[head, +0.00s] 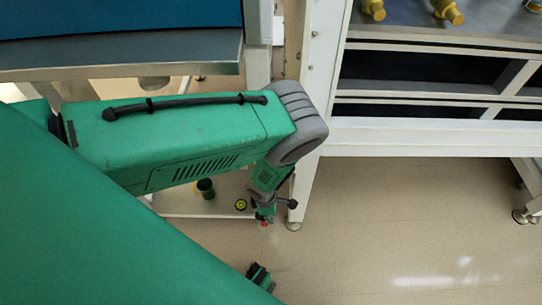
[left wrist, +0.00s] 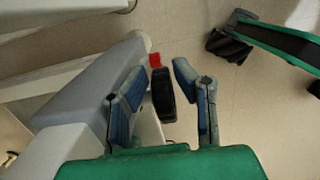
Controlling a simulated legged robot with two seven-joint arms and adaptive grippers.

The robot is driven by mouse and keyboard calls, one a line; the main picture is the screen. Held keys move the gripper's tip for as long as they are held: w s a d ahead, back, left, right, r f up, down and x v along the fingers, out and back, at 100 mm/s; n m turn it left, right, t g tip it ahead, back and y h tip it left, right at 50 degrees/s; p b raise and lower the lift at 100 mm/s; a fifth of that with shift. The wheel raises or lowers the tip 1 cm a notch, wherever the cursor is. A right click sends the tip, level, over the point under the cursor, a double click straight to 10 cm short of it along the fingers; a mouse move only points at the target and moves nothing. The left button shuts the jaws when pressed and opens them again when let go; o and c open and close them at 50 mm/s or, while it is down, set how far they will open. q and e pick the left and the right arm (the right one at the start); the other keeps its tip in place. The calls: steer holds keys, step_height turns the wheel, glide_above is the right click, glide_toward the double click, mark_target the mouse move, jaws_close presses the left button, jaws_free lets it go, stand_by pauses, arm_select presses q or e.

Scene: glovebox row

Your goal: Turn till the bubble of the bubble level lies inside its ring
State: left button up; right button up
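A small round yellow-green and black disc (head: 241,204), which looks like the bubble level, lies on the pale low shelf in the head view. Its bubble and ring are too small to make out. My left gripper (head: 266,211) hangs just right of it, low beside the white frame leg. In the left wrist view the two blue-grey fingers of this gripper (left wrist: 167,108) stand apart. I do not recognise my right gripper in either view.
A yellow-green and dark cup-like thing (head: 205,188) stands on the low shelf (head: 190,207). A white frame leg (head: 312,130) rises close to my left arm. Racks with dark bays (head: 430,75) stand at right. The beige floor (head: 400,230) is open at lower right.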

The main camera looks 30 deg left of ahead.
arm_select(q)
steer(key=shift+w+f+g+y+b, duration=0.15)
steer(key=shift+f+g+y+b, duration=0.25)
steer(key=shift+b, duration=1.35)
step_height(320, 180, up, 14)
steer(key=p, duration=0.7)
steer(key=shift+r, duration=0.2)
